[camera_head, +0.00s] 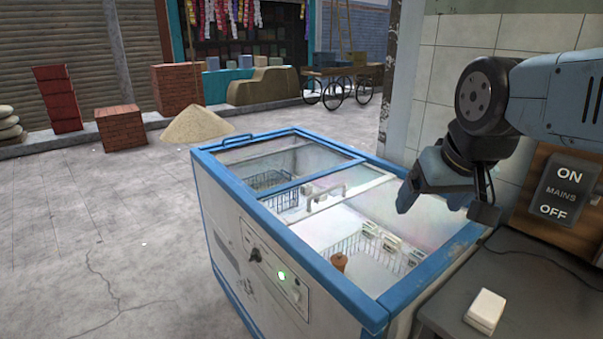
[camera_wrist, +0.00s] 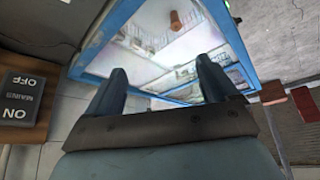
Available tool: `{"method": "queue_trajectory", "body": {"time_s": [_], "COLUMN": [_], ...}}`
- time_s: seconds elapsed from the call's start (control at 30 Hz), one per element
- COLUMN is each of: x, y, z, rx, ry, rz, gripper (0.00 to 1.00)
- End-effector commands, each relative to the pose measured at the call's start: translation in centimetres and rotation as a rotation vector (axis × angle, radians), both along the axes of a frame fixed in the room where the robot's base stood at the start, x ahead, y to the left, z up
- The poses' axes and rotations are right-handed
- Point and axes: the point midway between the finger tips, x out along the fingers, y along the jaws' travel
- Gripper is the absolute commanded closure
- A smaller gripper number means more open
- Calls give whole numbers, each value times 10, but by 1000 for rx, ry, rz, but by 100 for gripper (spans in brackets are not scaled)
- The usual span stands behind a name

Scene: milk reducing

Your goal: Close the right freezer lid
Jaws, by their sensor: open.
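The chest freezer (camera_head: 225,215) has a blue frame and a glass top. The right lid's white edge bar (camera_head: 365,187) lies across the top near its middle, with a white handle (camera_head: 325,197) on it. Right of that bar the freezer looks uncovered, showing wire baskets, cartons and a brown item (camera_head: 339,262). The left lid (camera_head: 295,157) has a blue frame and covers the left part. My gripper (camera_head: 434,203) is open and empty, above the freezer's right back edge, apart from the handle. In the wrist view its fingers (camera_wrist: 161,74) point toward the freezer.
A dark counter (camera_head: 530,285) with a white box (camera_head: 486,311) stands right of the freezer, below a mains switch board (camera_head: 562,192). A tiled wall rises behind my arm. Brick stacks, a sand heap (camera_head: 212,124) and a cart stand far back. The floor left is clear.

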Motion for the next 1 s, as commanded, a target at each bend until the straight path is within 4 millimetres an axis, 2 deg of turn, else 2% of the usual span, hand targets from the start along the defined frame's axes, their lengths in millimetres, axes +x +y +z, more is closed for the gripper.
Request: {"method": "queue_trajectory", "body": {"time_s": [0.03, 0.17, 0.27, 0.5, 0.77, 1.0], "x": [0, 5, 18, 73, 138, 201], "y": [0, 1, 2, 8, 18, 28], "z": [0, 3, 8, 26, 34, 30], "rx": [0, 9, 31, 118, 206, 273], "ry": [0, 4, 17, 68, 127, 183], "rz": [0, -10, -35, -151, -289, -422], "gripper": [16, 29, 38, 59, 59, 59]}}
